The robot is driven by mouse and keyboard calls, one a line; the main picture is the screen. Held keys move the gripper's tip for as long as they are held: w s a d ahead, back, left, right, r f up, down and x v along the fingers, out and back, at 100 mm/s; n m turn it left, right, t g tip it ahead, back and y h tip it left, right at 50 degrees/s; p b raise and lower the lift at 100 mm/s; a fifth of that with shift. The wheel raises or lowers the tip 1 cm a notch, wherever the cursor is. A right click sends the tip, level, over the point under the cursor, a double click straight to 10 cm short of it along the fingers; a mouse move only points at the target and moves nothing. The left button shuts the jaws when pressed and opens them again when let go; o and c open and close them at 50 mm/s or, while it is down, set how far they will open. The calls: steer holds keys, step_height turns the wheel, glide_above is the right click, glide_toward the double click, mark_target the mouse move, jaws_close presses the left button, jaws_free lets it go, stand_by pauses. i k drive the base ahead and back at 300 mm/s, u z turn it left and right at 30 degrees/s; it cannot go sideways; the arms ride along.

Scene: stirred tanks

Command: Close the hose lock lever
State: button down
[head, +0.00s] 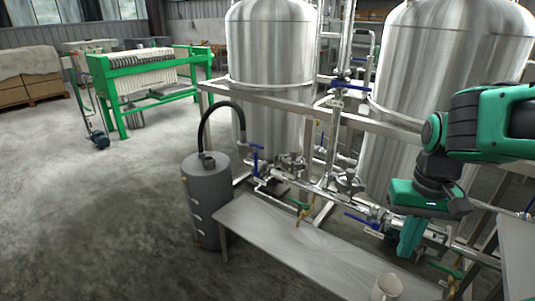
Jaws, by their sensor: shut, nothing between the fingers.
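A black hose (212,112) arches from the top of a grey drum (208,200) to the pipework beside the left steel tank. Another blue lever (362,220) lies slanted on the lower pipe run. I cannot tell which lever is the hose lock, or whether it is closed. My green gripper (406,254) points down at the right, in front of the lower pipe run. It is shut and empty, right of the slanted lever and well away from the hose. It hides some pipe fittings.
Two steel tanks (272,50) stand behind a metal frame rail. A green filter press (140,75) is at the back left. The concrete floor at left is clear.

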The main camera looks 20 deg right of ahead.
mark_target(256, 146)
steer(key=z, duration=0.15)
steer(key=k, duration=0.25)
steer(key=u, duration=0.75)
steer(key=i, duration=1.9)
steer(key=z, duration=0.7)
